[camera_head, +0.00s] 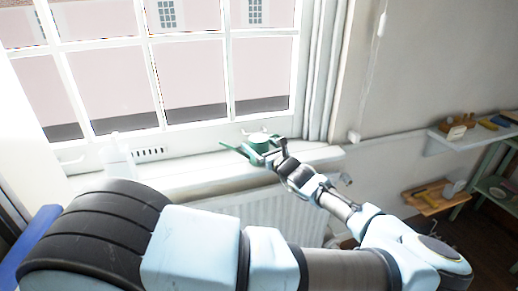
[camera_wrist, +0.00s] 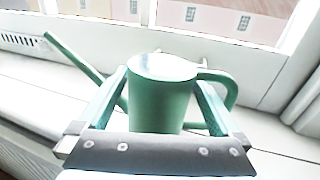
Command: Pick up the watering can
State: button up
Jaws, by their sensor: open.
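The green watering can (camera_head: 259,138) stands upright on the white window sill in the head view. In the wrist view the watering can (camera_wrist: 160,92) is close and centred, with its long spout to the left and its handle to the right. My gripper (camera_head: 266,152) is at the can. In the wrist view my gripper (camera_wrist: 160,100) is open, with one finger on each side of the can's body. I cannot tell whether the fingers touch it. The can's lower part is hidden behind the gripper's palm.
The window sill (camera_head: 190,177) runs under a large paned window, with a white radiator (camera_head: 240,215) below it. A white bottle (camera_head: 118,157) stands at the left on the sill. At the right are wall shelves (camera_head: 460,142) with small items. The sill between bottle and can looks clear.

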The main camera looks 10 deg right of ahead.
jog(key=shift+c, duration=0.4)
grip_shut()
dwell(0.4)
notch_tip(320, 180, up, 10)
jog(key=b, duration=0.3)
